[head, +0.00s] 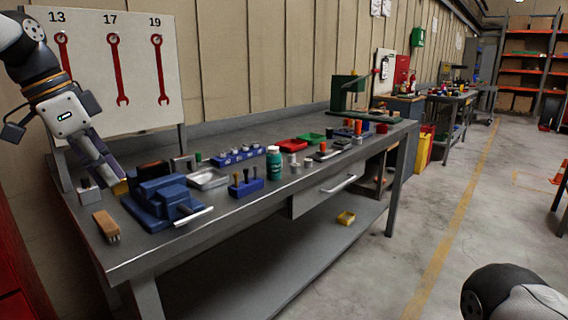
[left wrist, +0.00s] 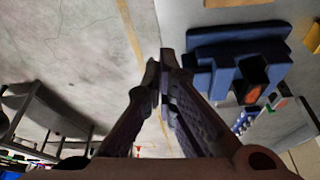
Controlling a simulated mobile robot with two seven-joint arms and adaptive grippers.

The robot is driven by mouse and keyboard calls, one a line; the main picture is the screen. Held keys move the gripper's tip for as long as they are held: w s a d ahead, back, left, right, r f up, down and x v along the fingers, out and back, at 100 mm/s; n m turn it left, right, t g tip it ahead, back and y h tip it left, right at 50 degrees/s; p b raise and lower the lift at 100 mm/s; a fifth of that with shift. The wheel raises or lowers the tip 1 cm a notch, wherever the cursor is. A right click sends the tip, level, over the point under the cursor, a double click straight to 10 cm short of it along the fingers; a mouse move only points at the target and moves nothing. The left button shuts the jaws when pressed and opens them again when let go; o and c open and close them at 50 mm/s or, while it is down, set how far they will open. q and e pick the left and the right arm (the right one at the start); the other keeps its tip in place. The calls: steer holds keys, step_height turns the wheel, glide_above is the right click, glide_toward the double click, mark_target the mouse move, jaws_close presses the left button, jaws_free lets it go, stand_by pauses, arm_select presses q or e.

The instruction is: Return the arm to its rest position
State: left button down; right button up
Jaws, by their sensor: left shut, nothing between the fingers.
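My left arm (head: 42,75) reaches in from the left edge in the head view, in front of the white tool board. My left gripper (head: 108,174) points down beside the blue vise (head: 163,199), at the left end of the bench. In the left wrist view its fingers (left wrist: 168,62) are closed together with nothing between them, and the vise (left wrist: 238,62) lies just right of them. Part of my right arm (head: 515,296) shows at the lower right in the head view; its gripper is out of frame.
The grey workbench (head: 240,216) carries a brush (head: 106,226), a metal tray (head: 208,179), a green bottle (head: 273,163) and blue holders. The tool board (head: 135,80) with red wrenches stands behind its left end. Open floor (head: 400,255) lies to the right.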

arm_select(q)
steer(key=w+d+f+n+g, duration=0.1)
steer(key=d+f, duration=0.2)
steer(key=f, duration=0.7)
steer(key=d+f+n+g, duration=0.1)
steer(key=d+f, duration=0.3)
steer(key=f, duration=0.5)
steer(key=s+d+f+n, duration=0.1)
steer(key=s+d+f, duration=0.1)
steer(key=s+f, duration=0.5)
steer(key=s+d+f+n, duration=0.15)
steer(key=s+f, duration=0.25)
steer(key=f, duration=0.5)
steer(key=s+d+f+n+g, duration=0.1)
steer(key=s+f+n+g, duration=0.1)
steer(key=s+f, duration=0.8)
steer(key=s+a+n+y, duration=0.1)
steer(key=s+a+n, duration=0.1)
steer(key=s, duration=1)
steer(key=s+a+r+n+g+y+p, duration=0.1)
steer(key=s+a+n+y, duration=0.1)
steer(key=s, duration=1)
steer(key=shift+s, duration=0.35)
arm_select(e)
steer(key=w, duration=0.1)
steer(key=w+r, duration=0.1)
steer(key=shift+w+r+t, duration=0.25)
steer(key=shift+w+t, duration=0.05)
steer(key=shift+w, duration=0.1)
